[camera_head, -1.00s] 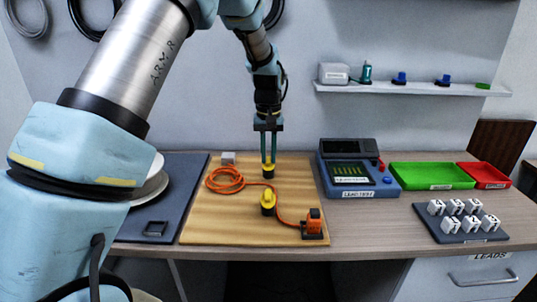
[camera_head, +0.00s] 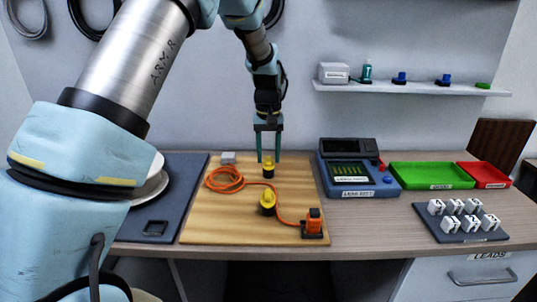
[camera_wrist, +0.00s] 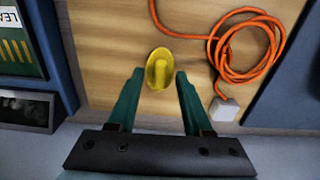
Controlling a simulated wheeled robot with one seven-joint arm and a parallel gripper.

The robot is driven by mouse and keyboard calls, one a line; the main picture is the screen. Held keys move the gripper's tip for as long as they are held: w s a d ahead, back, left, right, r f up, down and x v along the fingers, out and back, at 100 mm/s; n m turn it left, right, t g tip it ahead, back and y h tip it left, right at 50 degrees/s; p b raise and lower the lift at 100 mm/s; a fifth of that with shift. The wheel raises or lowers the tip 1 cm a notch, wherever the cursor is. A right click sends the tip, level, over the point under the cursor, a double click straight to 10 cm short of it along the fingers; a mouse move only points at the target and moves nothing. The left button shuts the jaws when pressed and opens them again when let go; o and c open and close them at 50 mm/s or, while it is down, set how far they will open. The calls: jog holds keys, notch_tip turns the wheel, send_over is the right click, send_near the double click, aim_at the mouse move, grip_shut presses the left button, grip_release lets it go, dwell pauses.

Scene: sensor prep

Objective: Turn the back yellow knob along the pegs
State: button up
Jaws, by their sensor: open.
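The back yellow knob (camera_head: 268,160) stands on a dark base on the wooden board (camera_head: 210,222). My gripper (camera_head: 269,158) points straight down over it, with its two teal fingers spread. In the wrist view the knob (camera_wrist: 159,68) shows just beyond the open fingertips, roughly centred between them, with its raised ridge running nearly up and down the picture. The fingers appear clear of it. I cannot make out the pegs. The front yellow knob (camera_head: 267,202) stands nearer on the same board.
An orange cable (camera_head: 226,187) lies coiled left of the knobs and runs to an orange connector (camera_head: 314,222) at front right. A small grey block (camera_head: 228,158) sits at the board's back. A blue tester (camera_head: 352,180) stands to the right, then a green tray (camera_head: 430,176).

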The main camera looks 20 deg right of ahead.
aim_at(268, 159)
notch_tip(268, 159, up, 11)
jog(key=b, duration=0.2)
dwell(0.3)
jog(key=shift+f, duration=0.15)
jog(key=a+f+n, duration=0.1)
jog(key=a+f, duration=0.1)
jog(key=a, duration=0.8)
jog(key=a+f+n, duration=0.1)
jog(key=a+f, duration=0.1)
jog(key=a, duration=0.8)
jog(key=s+a+f, duration=0.2)
jog(key=s+a, duration=0.3)
jog(key=a, duration=0.3)
jog(key=s+a+f+n+t, duration=0.1)
jog(key=s+a+f, duration=0.1)
jog(key=s+a, duration=0.4)
jog(key=shift+s+a+f+n+t, duration=0.2)
jog(key=shift+a+f+n+t, duration=0.1)
jog(key=shift+a, duration=0.95)
jog(key=shift+o, duration=0.2)
